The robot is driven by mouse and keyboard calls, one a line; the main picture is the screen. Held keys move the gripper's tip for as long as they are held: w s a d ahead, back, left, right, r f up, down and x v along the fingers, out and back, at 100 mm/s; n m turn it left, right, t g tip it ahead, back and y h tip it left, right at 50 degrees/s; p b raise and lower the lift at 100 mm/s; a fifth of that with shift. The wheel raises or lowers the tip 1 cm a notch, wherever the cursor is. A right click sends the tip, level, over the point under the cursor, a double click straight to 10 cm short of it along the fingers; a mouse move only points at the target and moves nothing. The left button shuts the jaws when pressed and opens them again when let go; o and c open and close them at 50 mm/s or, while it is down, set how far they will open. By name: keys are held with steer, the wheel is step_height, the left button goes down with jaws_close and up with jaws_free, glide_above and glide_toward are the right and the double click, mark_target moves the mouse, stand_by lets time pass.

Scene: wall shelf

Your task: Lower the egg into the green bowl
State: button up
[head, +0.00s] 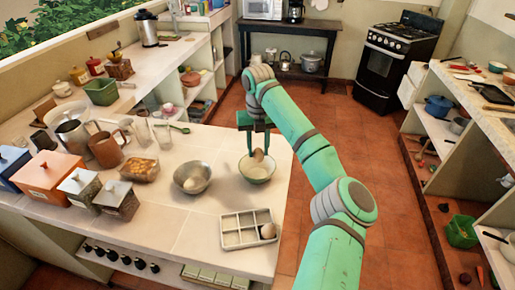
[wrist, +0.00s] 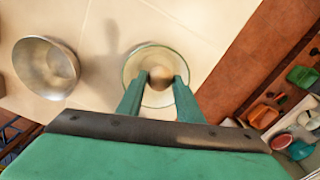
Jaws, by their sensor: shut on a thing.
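The brown egg (head: 258,155) is between the fingertips of my gripper (head: 257,150), which is shut on it. In the wrist view the egg (wrist: 160,77) shows between the two green fingers (wrist: 160,85). The green-rimmed bowl (head: 257,175) stands on the white counter directly below. In the wrist view the bowl (wrist: 134,66) surrounds the egg and fingertips in the picture. The egg is at about the height of the bowl's rim in the head view. I cannot tell whether it touches the bowl.
A basket (head: 140,170) and canisters stand farther left. The counter's right edge is close by.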

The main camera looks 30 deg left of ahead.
mark_target(259, 150)
steer(key=shift+f, duration=0.1)
stand_by(0.3)
steer(key=o, duration=0.4)
steer(key=shift+a, duration=0.1)
steer(key=o, duration=0.4)
steer(key=shift+c, duration=0.2)
steer(key=shift+d, duration=0.2)
step_height(259, 150, up, 11)
